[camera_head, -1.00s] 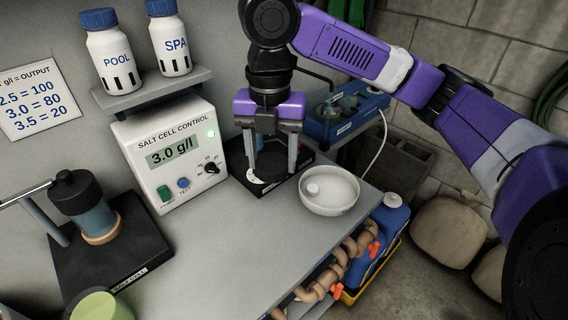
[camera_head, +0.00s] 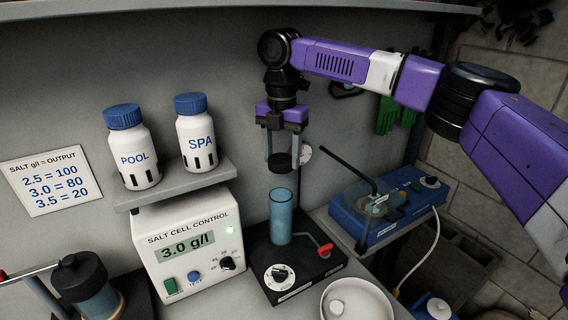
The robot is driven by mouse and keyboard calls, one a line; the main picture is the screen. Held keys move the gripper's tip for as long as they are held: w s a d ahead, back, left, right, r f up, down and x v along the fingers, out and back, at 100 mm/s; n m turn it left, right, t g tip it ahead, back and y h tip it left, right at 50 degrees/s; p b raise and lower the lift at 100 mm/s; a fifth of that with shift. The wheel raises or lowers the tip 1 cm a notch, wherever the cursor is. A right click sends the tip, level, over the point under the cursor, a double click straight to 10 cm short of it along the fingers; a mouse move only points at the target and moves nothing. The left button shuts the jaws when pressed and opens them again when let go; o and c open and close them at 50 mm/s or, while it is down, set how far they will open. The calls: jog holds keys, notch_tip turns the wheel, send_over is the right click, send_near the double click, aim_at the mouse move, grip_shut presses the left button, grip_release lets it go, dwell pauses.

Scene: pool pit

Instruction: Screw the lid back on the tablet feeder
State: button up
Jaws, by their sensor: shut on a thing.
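The tablet feeder is a clear blue upright cylinder (camera_head: 281,218) with an open-looking top, on a black base (camera_head: 318,271) with a white dial and a red lever. My gripper (camera_head: 282,157) points down above it, shut on a dark round lid (camera_head: 280,163). The lid is apart from the cylinder, with a clear gap below it, and looks roughly above its top. The fingers partly hide the lid's sides.
The salt cell control box (camera_head: 189,250) stands left of the feeder, under a shelf (camera_head: 178,186) with two white bottles. A white bowl (camera_head: 345,312) is in front right. A blue case (camera_head: 385,212) stands to the right.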

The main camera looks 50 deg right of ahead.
jog(key=shift+a, duration=0.15)
notch_tip(320, 180, down, 5)
jog(key=b, duration=0.5)
jog(key=shift+r, duration=0.15)
notch_tip(320, 180, down, 2)
jog(key=shift+f, duration=0.25)
jog(key=shift+f, duration=0.25)
dwell(0.7)
jog(key=shift+p, duration=1)
dwell(1.0)
jog(key=shift+f+p, duration=0.1)
jog(key=shift+p, duration=0.3)
dwell(0.9)
